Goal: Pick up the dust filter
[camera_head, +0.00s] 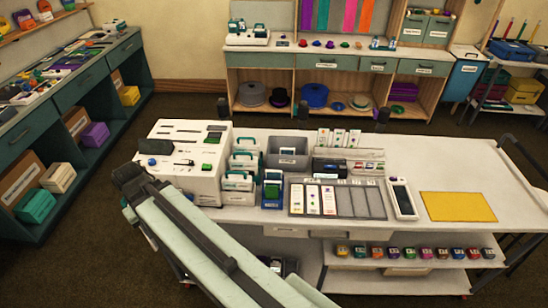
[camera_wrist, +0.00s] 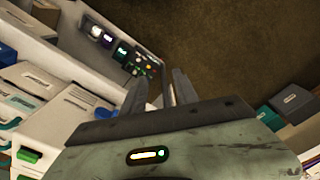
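I cannot tell with certainty which item is the dust filter; no readable label marks it. A white boxy machine (camera_head: 172,178) stands at the left end of the work table, with dark flat parts and a green block (camera_head: 211,139) on top. My arm crosses the front of the head view, its end just left of this machine. In the wrist view my gripper (camera_wrist: 162,80) shows two dark fingers with a gap between them, open with nothing clearly held. Beyond the fingers is a dark panel with coloured buttons (camera_wrist: 140,62) on a pale side face.
The work table holds white-and-green cases (camera_head: 240,180), a grey bin (camera_head: 288,158), a card tray (camera_head: 336,200) and a yellow mat (camera_head: 457,206). Small coloured pots (camera_head: 410,253) line its lower shelf. Shelves (camera_head: 335,75) stand behind and a counter (camera_head: 60,90) at left. Carpet between is clear.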

